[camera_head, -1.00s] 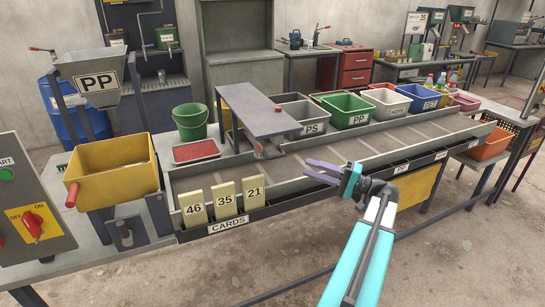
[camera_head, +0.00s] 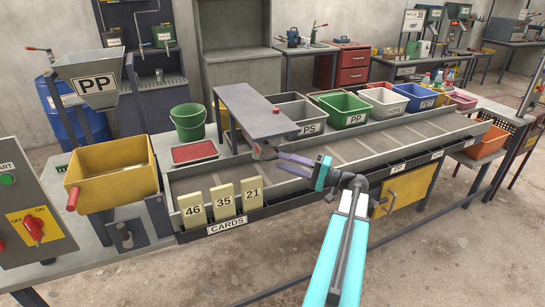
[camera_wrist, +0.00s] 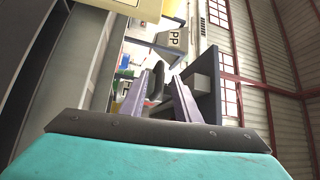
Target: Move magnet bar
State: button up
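A grey flat-topped bridge (camera_head: 250,108) stands across the long sorting channel. At its near end, low down, is a small dark grey block (camera_head: 262,152) with a bit of red, which may be the magnet bar; I cannot tell for sure. My gripper (camera_head: 279,162) is just right of this block, over the channel, with its purple fingers pointing left at it. In the wrist view my gripper (camera_wrist: 160,78) has its fingers apart. A dark grey shape shows between and beyond them; contact is not seen.
Number cards 46, 35 and 21 stand in the CARDS rack (camera_head: 228,227) at the channel's front edge. A yellow bin (camera_head: 112,178), green bucket (camera_head: 188,125) and red tray (camera_head: 194,152) are left. Labelled bins, including green PP (camera_head: 346,121), line the back. The channel's right part is clear.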

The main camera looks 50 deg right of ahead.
aim_at(273, 157)
jog(key=shift+p+x, duration=0.5)
jog(key=shift+x, duration=2.1)
grip_shut()
